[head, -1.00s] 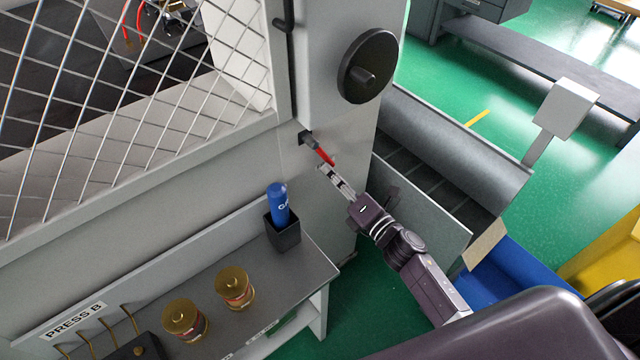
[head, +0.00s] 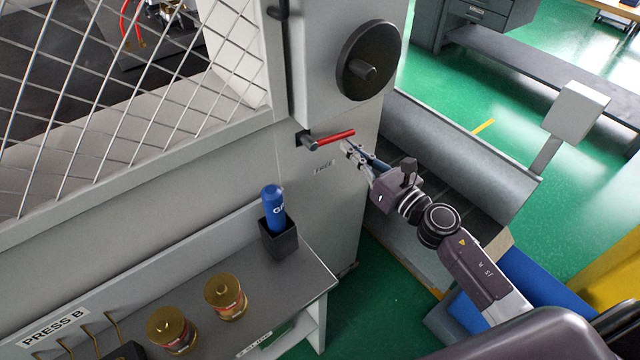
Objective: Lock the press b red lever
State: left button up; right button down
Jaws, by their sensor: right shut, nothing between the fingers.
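The red lever (head: 335,137) sticks out from a dark pivot on the front of the grey press (head: 230,185), below the black handwheel (head: 367,62). It points right and slightly upward in the picture. My left gripper is not in view.
A shelf marked PRESS B (head: 57,323) holds a blue can (head: 273,208) in a black holder (head: 278,240) and two brass-topped jars (head: 226,296). A mesh guard (head: 120,90) covers the upper left. A grey chute (head: 460,150) stands at right.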

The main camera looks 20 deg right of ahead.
jog(key=shift+w+d+r+n, duration=0.1)
jog(key=shift+d+r+n, duration=0.15)
jog(key=shift+r+n, duration=0.75)
jog(key=shift+f, duration=0.1)
jog(key=v, duration=1.2)
jog(key=shift+f, duration=0.1)
